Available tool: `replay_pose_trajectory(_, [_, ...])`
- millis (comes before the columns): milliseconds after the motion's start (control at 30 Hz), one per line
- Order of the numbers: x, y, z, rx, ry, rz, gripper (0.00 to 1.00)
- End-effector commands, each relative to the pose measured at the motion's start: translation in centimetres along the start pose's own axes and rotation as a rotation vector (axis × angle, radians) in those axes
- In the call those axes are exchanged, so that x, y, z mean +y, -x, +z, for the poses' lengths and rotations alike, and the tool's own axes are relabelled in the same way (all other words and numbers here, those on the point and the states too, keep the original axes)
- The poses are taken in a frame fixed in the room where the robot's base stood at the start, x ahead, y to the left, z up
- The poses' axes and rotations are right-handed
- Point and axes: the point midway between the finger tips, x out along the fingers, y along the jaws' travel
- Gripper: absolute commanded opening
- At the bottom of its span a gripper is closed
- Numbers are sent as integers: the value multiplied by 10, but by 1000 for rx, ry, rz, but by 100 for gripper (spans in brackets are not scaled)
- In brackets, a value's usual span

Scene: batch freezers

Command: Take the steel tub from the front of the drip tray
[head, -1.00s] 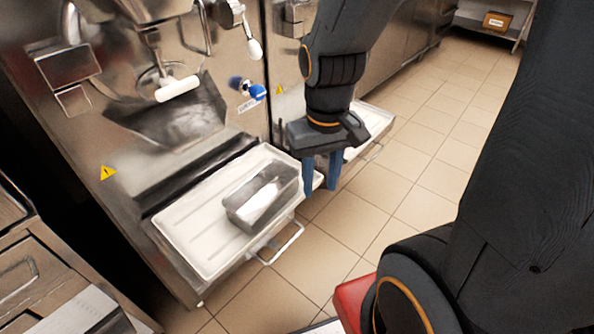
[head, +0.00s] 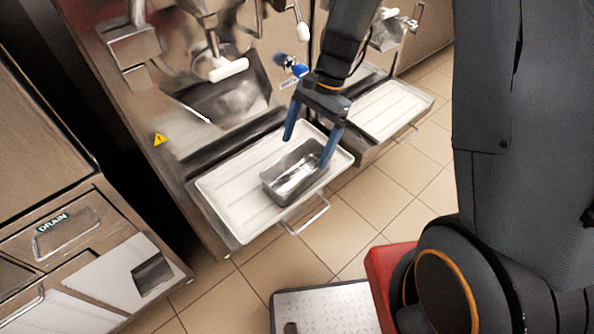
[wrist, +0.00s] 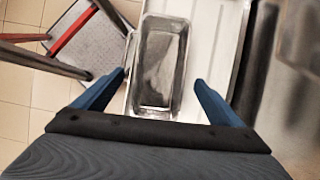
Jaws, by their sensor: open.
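The steel tub (head: 291,177) is a rectangular open metal container on the front right part of the white drip tray (head: 224,205). The tray juts from the front of a steel batch freezer. My gripper (head: 308,153) is open, its blue fingers pointing down at the tub's right end. In the wrist view the tub (wrist: 158,66) lies ahead of and between the open fingers (wrist: 160,80), on the white tray (wrist: 203,50). The tub looks empty. The head view does not make clear whether either finger touches it.
A second white drip tray (head: 392,110) sits on the neighbouring machine to the right. A tray handle (head: 306,217) sticks out in front over the tiled floor (head: 350,215). The freezer's dispensing spout and white-gripped lever (head: 228,70) are above the tray. A drawer cabinet (head: 75,235) stands at left.

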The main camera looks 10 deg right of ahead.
Motion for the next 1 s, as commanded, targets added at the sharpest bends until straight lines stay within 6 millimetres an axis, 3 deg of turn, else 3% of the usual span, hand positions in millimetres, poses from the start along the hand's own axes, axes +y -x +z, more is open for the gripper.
replay_pose_trajectory(600, [0, -66, 4, 1, 4, 3, 91])
replay_pose_trajectory(933, [0, -71, 4, 2, 4, 1, 91])
replay_pose_trajectory(1000, [0, -71, 4, 2, 4, 1, 79])
